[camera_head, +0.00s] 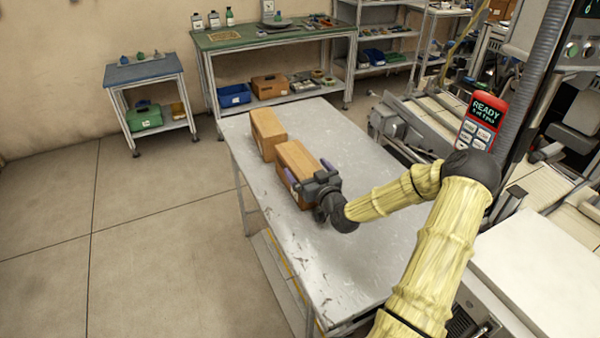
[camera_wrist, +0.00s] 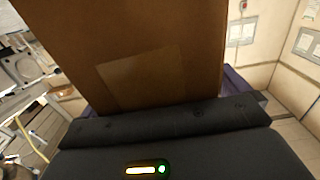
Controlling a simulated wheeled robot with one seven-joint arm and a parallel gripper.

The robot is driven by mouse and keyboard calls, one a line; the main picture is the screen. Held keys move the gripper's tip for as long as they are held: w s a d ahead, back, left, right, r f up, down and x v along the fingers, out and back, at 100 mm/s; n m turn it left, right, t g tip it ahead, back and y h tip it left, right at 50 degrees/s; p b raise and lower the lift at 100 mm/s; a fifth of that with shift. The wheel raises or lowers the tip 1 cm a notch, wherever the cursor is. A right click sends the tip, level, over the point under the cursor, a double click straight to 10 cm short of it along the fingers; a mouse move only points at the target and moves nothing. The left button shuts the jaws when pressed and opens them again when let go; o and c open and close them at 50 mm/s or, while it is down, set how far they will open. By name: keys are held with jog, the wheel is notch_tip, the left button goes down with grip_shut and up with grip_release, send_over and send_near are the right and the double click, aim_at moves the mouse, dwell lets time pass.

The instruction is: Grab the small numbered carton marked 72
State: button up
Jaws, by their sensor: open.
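Two brown cartons stand on the metal table (camera_head: 350,250). My gripper (camera_head: 307,167) is at the nearer carton (camera_head: 292,154), with one purple finger to each side of it. The jaws are open; whether either finger touches the carton cannot be told. In the wrist view a brown carton (camera_wrist: 150,40) fills the upper middle, close in front of the gripper, with a paler rectangular patch on its face. The farther carton (camera_head: 267,130) stands just behind the nearer one in the head view. No number can be read on either carton.
The table's front half is clear. Conveyor-like machinery stands along its right side, with a red handheld device reading READY (camera_head: 480,122). A green-topped bench (camera_head: 270,38) and a small blue-topped stand (camera_head: 143,71) are at the back. Open floor lies left.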

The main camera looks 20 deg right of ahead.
dwell(0.4)
jog(key=c, duration=1.7)
jog(key=shift+r, duration=0.2)
jog(key=shift+c, duration=0.2)
notch_tip(320, 180, up, 28)
jog(key=p, duration=0.2)
jog(key=shift+f, duration=0.1)
